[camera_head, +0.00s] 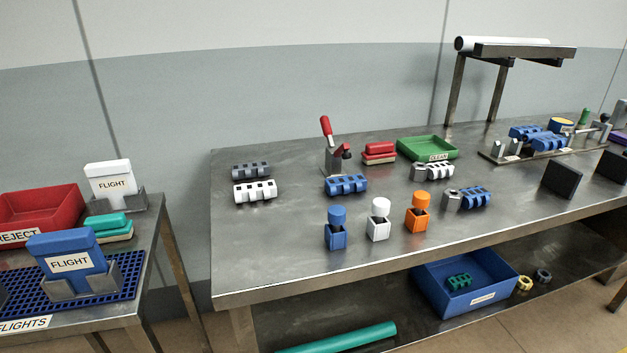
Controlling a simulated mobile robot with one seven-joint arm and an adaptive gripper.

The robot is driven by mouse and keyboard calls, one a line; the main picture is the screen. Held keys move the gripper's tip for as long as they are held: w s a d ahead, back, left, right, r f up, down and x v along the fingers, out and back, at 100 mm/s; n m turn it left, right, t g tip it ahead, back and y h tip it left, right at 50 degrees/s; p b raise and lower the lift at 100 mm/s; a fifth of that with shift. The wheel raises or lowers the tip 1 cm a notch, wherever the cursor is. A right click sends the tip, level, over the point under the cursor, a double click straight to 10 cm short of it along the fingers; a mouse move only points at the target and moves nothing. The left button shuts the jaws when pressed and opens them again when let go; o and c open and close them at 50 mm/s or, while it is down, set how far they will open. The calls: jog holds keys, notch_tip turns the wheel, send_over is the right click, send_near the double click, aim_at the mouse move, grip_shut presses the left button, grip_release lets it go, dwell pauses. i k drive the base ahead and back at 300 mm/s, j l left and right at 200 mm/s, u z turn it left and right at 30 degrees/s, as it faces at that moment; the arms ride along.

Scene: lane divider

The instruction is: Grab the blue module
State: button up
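A blue ribbed module (346,184) lies on the metal table (280,255) near its middle, just in front of a red-handled clamp (328,150). Another blue ribbed piece (476,197) lies further right, beside a grey nut-like part (451,201). More blue ribbed pieces (549,141) sit on a fixture at the far right. Which of these the task means, I cannot tell. My gripper is not in view.
Blue, white and orange capped blocks (378,225) stand along the table's front. Grey (251,170) and white (255,191) ribbed pieces lie left. A green tray (428,147) sits behind. Dark upright plates (562,180) stand right. The table's front left is clear.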

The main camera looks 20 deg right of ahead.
aim_at(346, 184)
jog(key=l+u, duration=0.45)
jog(key=l, duration=1.15)
jog(key=k+l+u, duration=0.1)
jog(key=l, duration=0.3)
jog(key=k+l+u, duration=0.1)
jog(key=l, duration=0.3)
jog(key=k+l, duration=0.1)
jog(key=l, duration=0.5)
jog(key=k+l, duration=0.1)
jog(key=l, duration=0.45)
jog(key=k+l, duration=0.1)
jog(key=l, duration=0.5)
jog(key=k+l, duration=0.1)
jog(key=l, duration=0.45)
jog(key=i+j, duration=0.1)
jog(key=j, duration=0.5)
jog(key=i+u, duration=0.05)
